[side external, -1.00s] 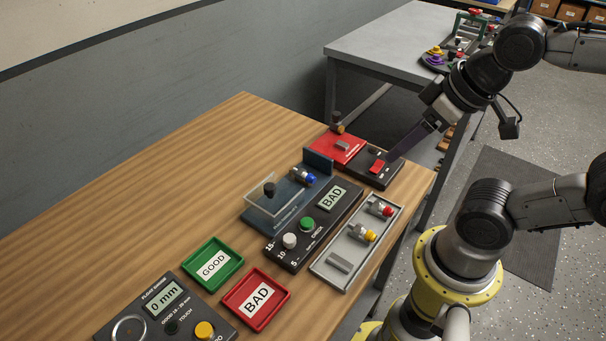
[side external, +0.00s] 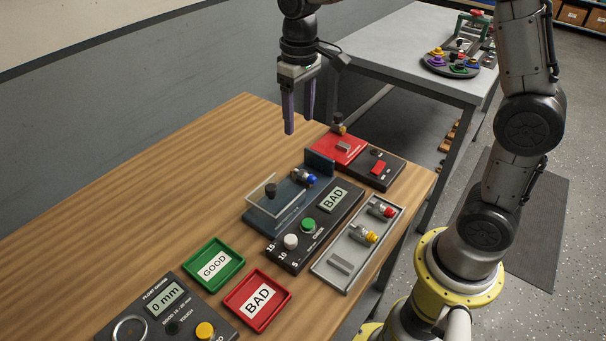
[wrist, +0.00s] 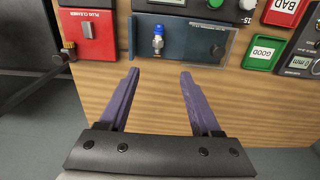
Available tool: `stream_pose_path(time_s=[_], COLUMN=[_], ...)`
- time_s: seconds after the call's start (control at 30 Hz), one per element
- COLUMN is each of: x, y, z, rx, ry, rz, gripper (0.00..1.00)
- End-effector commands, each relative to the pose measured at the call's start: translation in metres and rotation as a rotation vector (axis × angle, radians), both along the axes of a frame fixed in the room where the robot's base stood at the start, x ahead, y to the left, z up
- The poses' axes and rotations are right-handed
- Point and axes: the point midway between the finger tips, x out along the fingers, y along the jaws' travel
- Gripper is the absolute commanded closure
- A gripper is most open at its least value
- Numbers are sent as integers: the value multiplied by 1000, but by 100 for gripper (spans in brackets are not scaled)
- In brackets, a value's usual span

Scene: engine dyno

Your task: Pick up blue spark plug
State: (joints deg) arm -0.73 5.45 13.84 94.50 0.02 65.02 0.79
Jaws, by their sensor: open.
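The blue spark plug (side external: 306,177) has a blue end and a metal body and lies in the blue-grey tester fixture (side external: 288,206). In the wrist view the blue spark plug (wrist: 158,38) sits on the fixture ahead of the fingers, a little left of centre between them. My gripper (side external: 299,128) is open and empty, with its purple fingers pointing down above the table's far side, up and left of the plug. In the wrist view my gripper (wrist: 159,72) shows both fingers spread apart.
A grey tray (side external: 318,267) holds a red plug (side external: 381,209) and a yellow plug (side external: 363,234). A black console reads BAD (side external: 333,199). A red plug cleaner (side external: 341,146) stands behind. Green (side external: 212,284) and red (side external: 257,322) trays lie in front. The table's left side is bare.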

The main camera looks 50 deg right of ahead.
Motion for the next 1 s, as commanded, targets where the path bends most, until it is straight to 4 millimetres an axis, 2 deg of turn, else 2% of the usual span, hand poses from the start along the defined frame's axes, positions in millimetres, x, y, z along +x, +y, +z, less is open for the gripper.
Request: stream_pose_path(time_s=[0.17,0.5,0.77,1.0], x=[0,-1,-1,-5], y=[0,0,-1,-6], z=[-21,-80,-98,-131], rx=[0,0,0,0], ry=[27,26,23,25], rz=[1,1,0,0], gripper=[35,35,35,35])
